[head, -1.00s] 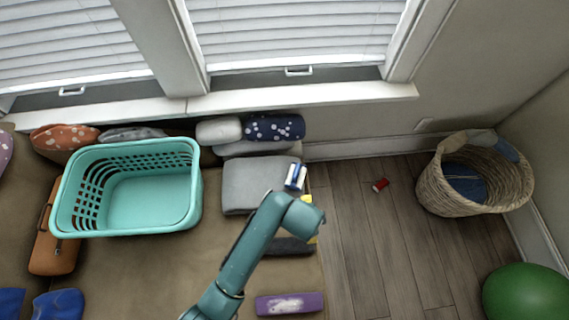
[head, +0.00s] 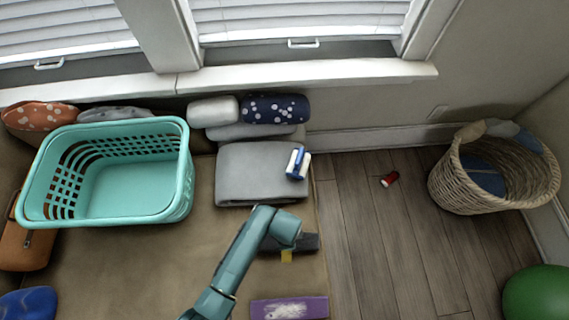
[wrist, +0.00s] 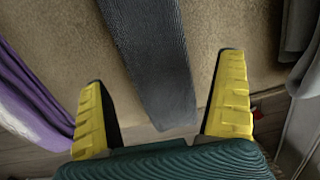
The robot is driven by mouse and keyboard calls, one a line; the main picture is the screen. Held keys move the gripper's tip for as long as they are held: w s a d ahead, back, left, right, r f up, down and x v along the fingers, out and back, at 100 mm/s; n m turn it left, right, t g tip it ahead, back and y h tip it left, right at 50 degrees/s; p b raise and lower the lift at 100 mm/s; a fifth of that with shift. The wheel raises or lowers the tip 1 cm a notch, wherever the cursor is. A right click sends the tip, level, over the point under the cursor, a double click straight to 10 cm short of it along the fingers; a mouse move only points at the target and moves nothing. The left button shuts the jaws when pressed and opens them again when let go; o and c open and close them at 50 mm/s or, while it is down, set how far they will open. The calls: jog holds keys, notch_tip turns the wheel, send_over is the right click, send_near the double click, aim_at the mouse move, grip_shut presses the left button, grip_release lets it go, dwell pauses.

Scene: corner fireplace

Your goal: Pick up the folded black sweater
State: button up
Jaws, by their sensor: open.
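The folded black sweater (head: 303,243) lies on the brown couch, partly hidden behind my arm in the head view. In the wrist view, its dark ribbed fabric (wrist: 150,50) runs between my two yellow fingers, with its near end just short of the palm. My gripper (wrist: 164,72) is open and empty, with a finger on each side of the sweater. Gaps show between the fingers and the fabric; height above it is hard to tell. In the head view, only a bit of yellow finger (head: 286,256) shows over the sweater.
A grey folded cloth (head: 250,175) with a blue-and-white item (head: 298,163) lies behind the sweater. A purple folded cloth (head: 262,310) lies in front. A teal basket (head: 128,218) stands left. Right of the couch, the floor holds a red spool (head: 389,180) and wicker basket (head: 450,185).

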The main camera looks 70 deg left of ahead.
jog(key=f+b, duration=0.2)
jog(key=f, duration=0.2)
jog(key=shift+s+f+b, duration=0.3)
jog(key=shift+s+b, duration=0.05)
jog(key=shift+b, duration=0.05)
jog(key=shift+r, duration=0.15)
jog(key=c, duration=1.1)
jog(key=shift+w+r, duration=0.1)
jog(key=shift+c, duration=0.7)
